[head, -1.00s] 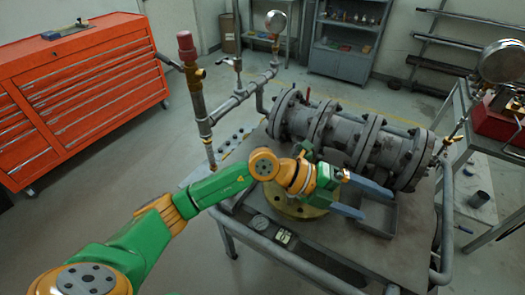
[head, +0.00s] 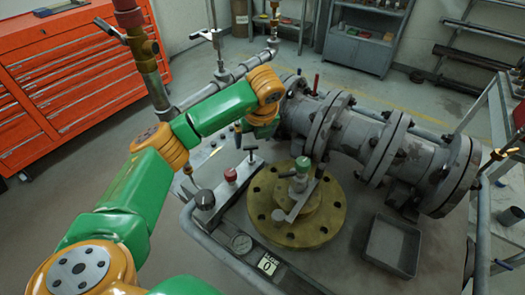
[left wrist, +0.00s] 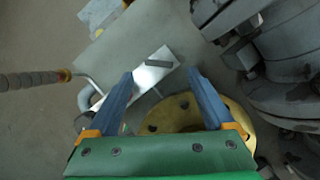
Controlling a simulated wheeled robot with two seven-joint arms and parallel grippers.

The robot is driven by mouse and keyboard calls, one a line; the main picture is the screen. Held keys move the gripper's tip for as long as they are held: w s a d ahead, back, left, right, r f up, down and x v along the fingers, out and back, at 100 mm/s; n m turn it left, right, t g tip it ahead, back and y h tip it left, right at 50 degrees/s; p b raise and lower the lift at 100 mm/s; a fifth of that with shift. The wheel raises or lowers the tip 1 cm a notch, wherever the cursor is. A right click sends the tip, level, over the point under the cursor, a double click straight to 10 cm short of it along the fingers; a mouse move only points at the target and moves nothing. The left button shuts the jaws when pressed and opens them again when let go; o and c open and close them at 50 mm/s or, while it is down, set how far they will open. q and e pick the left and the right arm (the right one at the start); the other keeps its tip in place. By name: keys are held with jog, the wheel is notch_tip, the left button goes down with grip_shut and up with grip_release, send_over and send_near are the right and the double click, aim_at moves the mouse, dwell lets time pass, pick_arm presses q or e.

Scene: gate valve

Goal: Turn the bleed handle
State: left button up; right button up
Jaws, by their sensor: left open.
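A steel block (head: 230,187) stands on the bench beside a round brass flange (head: 310,215). It carries a black knob (head: 205,199), a red knob (head: 230,174) and a dark T-shaped handle (head: 250,153), which looks like the bleed handle. In the left wrist view the bar of this handle (left wrist: 158,63) shows over the bright block (left wrist: 150,78), between the blue-grey fingers of my left gripper (left wrist: 160,74). The fingers are open and apart from the bar on both sides. In the head view my wrist hides most of this gripper. My right gripper is not in view.
The flanged grey valve body (head: 370,140) stands close to the right of my wrist. A vertical pipe (head: 150,75) rises at the left. A lever with a green knob (head: 300,180) sits on the flange. An empty tray (head: 392,245) lies at the right.

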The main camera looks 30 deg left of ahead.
aim_at(251, 150)
pick_arm(q)
jog(key=shift+w+f+b, duration=0.1)
jog(key=shift+f+b, duration=0.2)
jog(key=shift+f, duration=0.45)
jog(key=p+x, duration=0.1)
jog(key=x, duration=0.4)
jog(key=shift+a+f, duration=0.15)
jog(key=shift+f, duration=0.1)
jog(key=shift+a+f, duration=0.15)
jog(key=shift+f, duration=0.35)
jog(key=c, duration=1.4)
jog(key=shift+o, duration=0.2)
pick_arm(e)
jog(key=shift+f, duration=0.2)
